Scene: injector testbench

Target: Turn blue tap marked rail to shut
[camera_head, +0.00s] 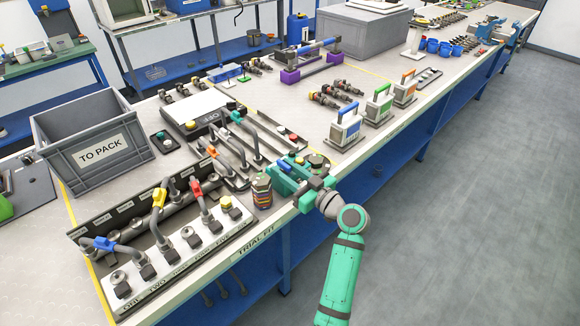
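A blue tap (103,243) sits at the left end of the grey trial rig (170,270), on a bent grey pipe. Its handle lies roughly along the picture's horizontal. The small labels on the rig's back panel are too small to read, so I cannot tell which one marks it. My gripper (288,172), green and dark, is over the bench's front edge, right of the rig and well apart from the blue tap. Its fingertips are hard to make out, and I cannot tell whether they are open.
A yellow tap (158,197) and a red tap (196,188) stand on the same rig. A dark ringed cylinder (261,191) stands between the rig and my gripper. A grey TO PACK crate (92,140) is behind the rig. Floor is clear at right.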

